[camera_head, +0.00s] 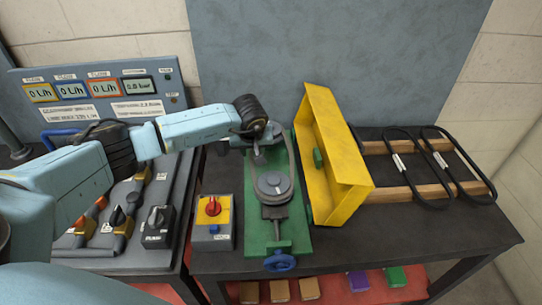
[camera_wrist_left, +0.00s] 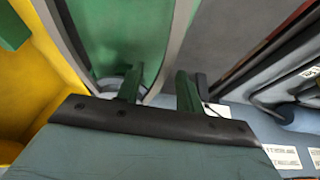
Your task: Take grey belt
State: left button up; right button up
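The grey belt (camera_head: 291,160) is a loop on the green motor stand (camera_head: 297,225), running around a grey pulley (camera_head: 273,184) at the front and back towards my gripper. My left gripper (camera_head: 262,146) is over the rear end of the loop, and my arm hides part of that end. In the left wrist view the two green fingers (camera_wrist_left: 160,90) stand apart. A strand of the grey belt (camera_wrist_left: 182,40) runs down to the space between them. I cannot tell whether a finger touches it. My right gripper is not in view.
A yellow guard (camera_head: 345,150) with a green handle (camera_head: 318,158) stands open right of the belt. Black tagged belts (camera_head: 408,172) lie on wooden rails at right. A red-knob switch box (camera_head: 212,222) stands left of the stand. The table's front right (camera_head: 420,228) is clear.

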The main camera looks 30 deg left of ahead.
pick_arm(q)
jog(key=shift+f, duration=0.1)
grip_shut()
dwell(0.3)
